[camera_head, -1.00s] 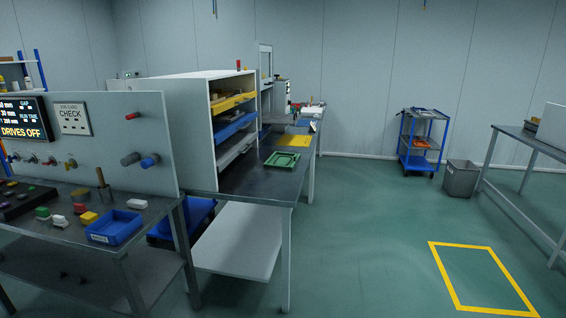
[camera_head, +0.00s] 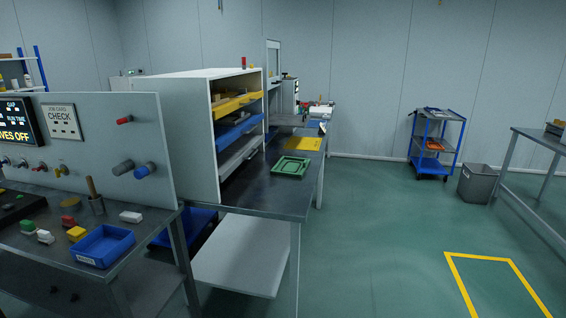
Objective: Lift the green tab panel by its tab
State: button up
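A green flat piece with a raised rim (camera_head: 291,167) lies on the dark bench top, right of the shelf unit. It is the only sizeable green flat thing in view, but I cannot tell whether it is the green tab panel. No tab can be made out at this size. My gripper is not in view.
A shelf unit (camera_head: 189,76) with yellow, blue and grey trays stands on the bench (camera_head: 262,196). A yellow mat (camera_head: 296,143) lies behind the green piece. An upright panel with knobs (camera_head: 88,150) and a blue bin (camera_head: 103,246) are at left. Green floor is clear at centre right.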

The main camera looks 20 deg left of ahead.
aim_at(292, 167)
jog(key=i+j+u, duration=0.1)
jog(key=i+j, duration=0.15)
jog(key=i, duration=0.35)
jog(key=i+j+u, duration=0.15)
jog(key=i, duration=0.45)
jog(key=i+j+u, duration=0.1)
jog(key=i, duration=0.55)
